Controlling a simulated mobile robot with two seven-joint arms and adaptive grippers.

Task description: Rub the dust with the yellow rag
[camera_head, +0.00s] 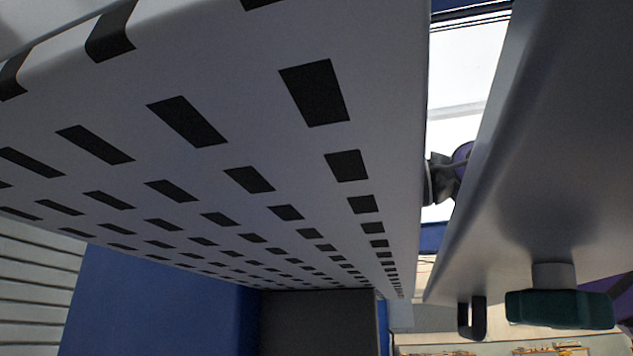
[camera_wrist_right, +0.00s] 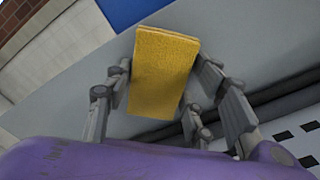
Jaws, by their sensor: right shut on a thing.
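The yellow rag (camera_wrist_right: 164,75) is a flat, block-like piece in the right wrist view. My right gripper (camera_wrist_right: 163,88) is shut on it, with fingers on both its left and right sides. Behind the rag is a plain grey surface (camera_wrist_right: 85,85); I cannot tell whether the rag touches it. The rag does not show in the head view. No dust can be made out in either view. A dark and purple arm part (camera_head: 443,178) shows in the gap in the head view, but its gripper state cannot be read. My left gripper is not seen.
A large white panel with rows of black slots (camera_head: 250,130) fills the head view's left and middle. A grey panel (camera_head: 560,120) with a green knob (camera_head: 558,308) hangs close at right. Between them is a narrow bright gap.

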